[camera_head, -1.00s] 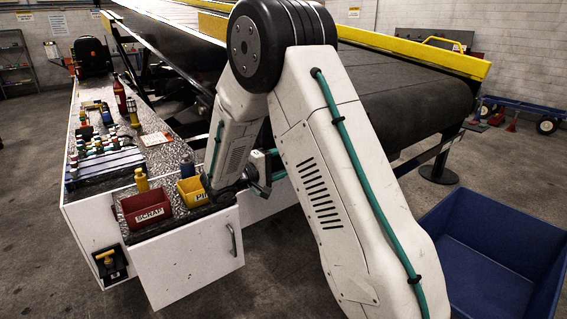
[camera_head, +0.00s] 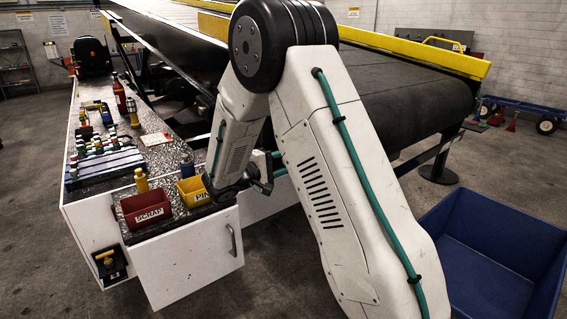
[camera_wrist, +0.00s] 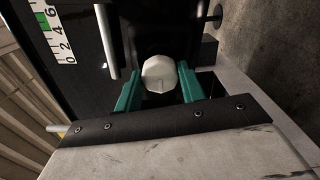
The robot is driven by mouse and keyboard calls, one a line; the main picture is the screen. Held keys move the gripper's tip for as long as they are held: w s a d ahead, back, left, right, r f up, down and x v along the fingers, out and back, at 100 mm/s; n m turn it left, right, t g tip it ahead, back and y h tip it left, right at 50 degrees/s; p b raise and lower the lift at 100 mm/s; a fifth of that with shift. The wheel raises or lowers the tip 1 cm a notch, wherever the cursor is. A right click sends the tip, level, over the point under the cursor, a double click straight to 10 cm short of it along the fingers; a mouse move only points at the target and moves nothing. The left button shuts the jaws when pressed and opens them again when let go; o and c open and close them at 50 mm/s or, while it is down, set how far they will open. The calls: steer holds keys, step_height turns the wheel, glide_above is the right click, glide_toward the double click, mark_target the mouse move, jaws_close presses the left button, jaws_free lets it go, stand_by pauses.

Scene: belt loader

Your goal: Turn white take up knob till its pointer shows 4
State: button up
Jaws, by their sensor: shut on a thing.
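In the wrist view the white take up knob (camera_wrist: 159,74) sits between the two teal fingers of my gripper (camera_wrist: 160,68). It is a pale, faceted, rounded knob against a black panel. The fingers are shut on it from both sides. A white scale (camera_wrist: 52,30) with 0, 2, 4 and 6 and a green patch shows at the upper left. I cannot make out the pointer against it. In the head view my arm hides the knob and most of my gripper, low beside the belt loader.
A grey rod (camera_wrist: 107,42) stands left of the knob in the wrist view. In the head view a red SCRAP bin (camera_head: 146,209) and a yellow bin (camera_head: 193,190) sit on the bench near my wrist. A blue crate (camera_head: 490,255) stands on the floor at right.

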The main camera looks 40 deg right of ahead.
steer(key=shift+n, duration=14.3)
steer(key=o, duration=1)
steer(key=shift+c, duration=0.2)
steer(key=shift+a, duration=0.1)
steer(key=a, duration=0.7)
steer(key=shift+a, duration=0.35)
